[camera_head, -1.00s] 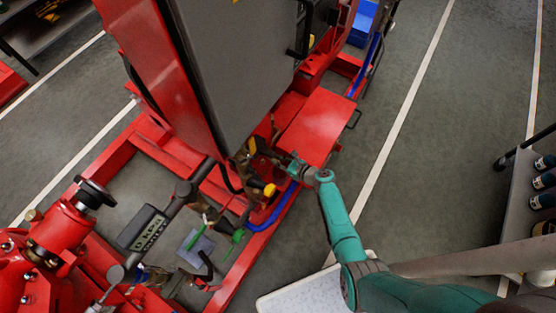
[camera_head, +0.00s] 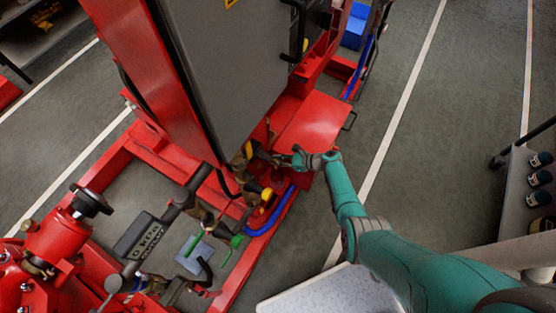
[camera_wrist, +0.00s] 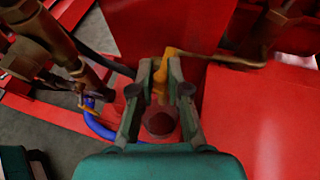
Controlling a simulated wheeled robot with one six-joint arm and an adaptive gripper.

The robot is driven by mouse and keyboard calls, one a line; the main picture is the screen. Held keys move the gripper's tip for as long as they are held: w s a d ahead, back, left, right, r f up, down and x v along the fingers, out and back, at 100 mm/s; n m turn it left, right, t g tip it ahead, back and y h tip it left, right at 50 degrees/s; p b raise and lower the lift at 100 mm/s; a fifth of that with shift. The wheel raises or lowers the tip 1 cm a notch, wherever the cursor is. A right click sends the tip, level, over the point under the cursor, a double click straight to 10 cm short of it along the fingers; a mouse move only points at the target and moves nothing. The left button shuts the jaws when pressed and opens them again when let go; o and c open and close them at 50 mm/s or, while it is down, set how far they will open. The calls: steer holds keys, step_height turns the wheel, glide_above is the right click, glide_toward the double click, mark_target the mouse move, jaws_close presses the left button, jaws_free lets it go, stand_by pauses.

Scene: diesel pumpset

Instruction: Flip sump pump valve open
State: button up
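A yellow lever (camera_wrist: 163,72) shows at my fingertips in the wrist view, partly hidden behind the right finger. It appears to be the valve handle, and an arm of it runs right as a thin bar. My gripper (camera_wrist: 159,64) has its two fingers apart, with part of the lever visible in the gap. I cannot tell whether either finger touches it. In the head view my gripper (camera_head: 283,157) reaches left over the red frame, close to dark pipework with a yellow part (camera_head: 249,150). The valve body is mostly hidden there.
Red panels and frame (camera_head: 311,121) lie close around the gripper. A blue hose (camera_head: 268,222) curves below it, also seen in the wrist view (camera_wrist: 98,126). A large grey cabinet (camera_head: 225,70) stands behind. Brown pipes (camera_wrist: 60,45) are at left. Open floor lies right.

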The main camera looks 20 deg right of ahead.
steer(key=o, duration=0.4)
steer(key=shift+o, duration=0.2)
steer(key=shift+d, duration=0.1)
steer(key=v, duration=1.2)
steer(key=shift+f, duration=0.1)
